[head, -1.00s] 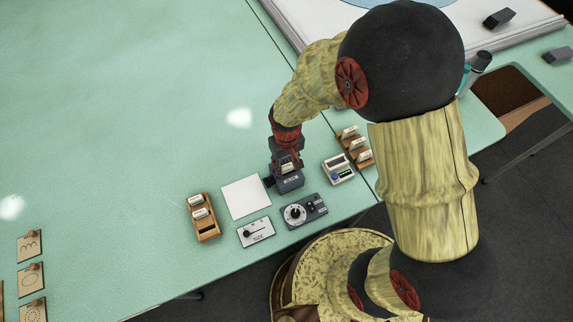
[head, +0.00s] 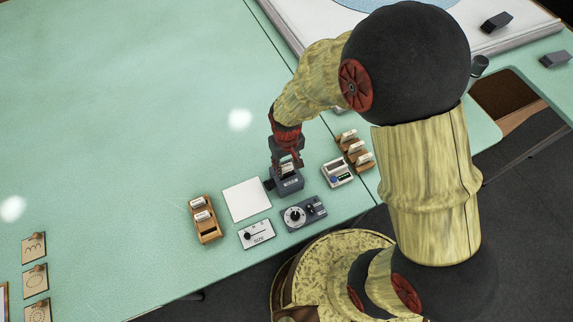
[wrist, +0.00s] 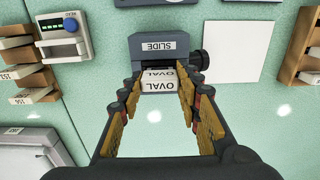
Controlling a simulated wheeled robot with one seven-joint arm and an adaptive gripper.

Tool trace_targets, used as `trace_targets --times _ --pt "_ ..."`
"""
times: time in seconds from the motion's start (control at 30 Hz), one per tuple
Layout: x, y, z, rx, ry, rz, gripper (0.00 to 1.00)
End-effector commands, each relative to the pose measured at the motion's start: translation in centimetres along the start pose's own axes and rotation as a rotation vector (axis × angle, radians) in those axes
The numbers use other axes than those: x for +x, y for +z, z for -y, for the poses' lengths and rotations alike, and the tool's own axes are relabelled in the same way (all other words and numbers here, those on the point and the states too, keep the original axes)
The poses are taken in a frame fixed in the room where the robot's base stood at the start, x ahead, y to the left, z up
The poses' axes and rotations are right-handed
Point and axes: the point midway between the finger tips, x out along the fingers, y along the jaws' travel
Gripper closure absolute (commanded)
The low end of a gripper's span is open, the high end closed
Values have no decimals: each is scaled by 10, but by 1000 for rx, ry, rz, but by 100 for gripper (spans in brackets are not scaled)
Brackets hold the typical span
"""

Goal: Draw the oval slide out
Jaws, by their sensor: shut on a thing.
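The oval slide (wrist: 158,88) is a small white piece printed "OVAL", between my gripper's fingers in the wrist view. My gripper (wrist: 158,100) is shut on it. The dark grey slide holder (wrist: 160,45), marked "SLIDE", is just beyond the slide in the wrist view, with a dark round knob (wrist: 198,60) at its side. In the head view my gripper (head: 287,162) is right over the holder (head: 290,185). I cannot tell how much of the slide is still inside the holder.
A blank white sheet (head: 246,199) lies left of the holder. A wooden rack with white slides (head: 205,218) is further left. A dial box (head: 303,214) and a size slider (head: 257,235) are in front. A small device with a blue button (head: 338,174) and another rack (head: 353,150) stand right.

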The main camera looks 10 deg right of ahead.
Motion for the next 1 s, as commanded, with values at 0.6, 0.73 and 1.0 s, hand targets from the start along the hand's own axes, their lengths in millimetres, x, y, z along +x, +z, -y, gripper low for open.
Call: trace_targets --times 0.6,0.73,1.0 --pt "-18 0 0 0 0 0 97" --pt "-20 0 0 0 0 0 97" --pt "-19 0 0 0 0 0 97"
